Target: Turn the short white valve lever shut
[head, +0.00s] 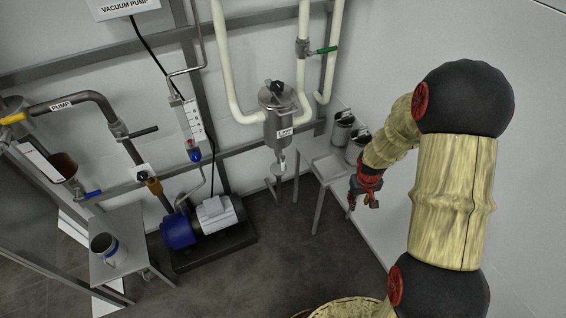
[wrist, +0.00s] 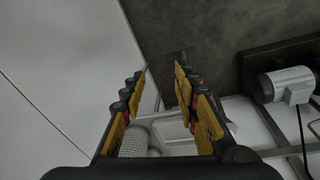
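My gripper (head: 364,196) hangs at the right of the head view, near the canisters by the wall. In the wrist view its two yellow and black fingers (wrist: 162,72) are apart, with nothing held between them. A small pale lever or cap (head: 142,171) sits on a brass valve (head: 153,186) on the pipe at the left, above the blue pump. It may be the short white lever, but it is too small to be sure, and I cannot tell its turn position. My gripper is far to its right. I cannot make out this lever in the wrist view.
The pump (head: 205,222) with a white motor stands on the floor; the motor also shows in the wrist view (wrist: 288,86). A steel vessel (head: 281,112) hangs mid-wall. Metal canisters (head: 343,132) stand beside a white tray (head: 329,168). A small table (head: 133,243) holds a mug. Open floor lies in front.

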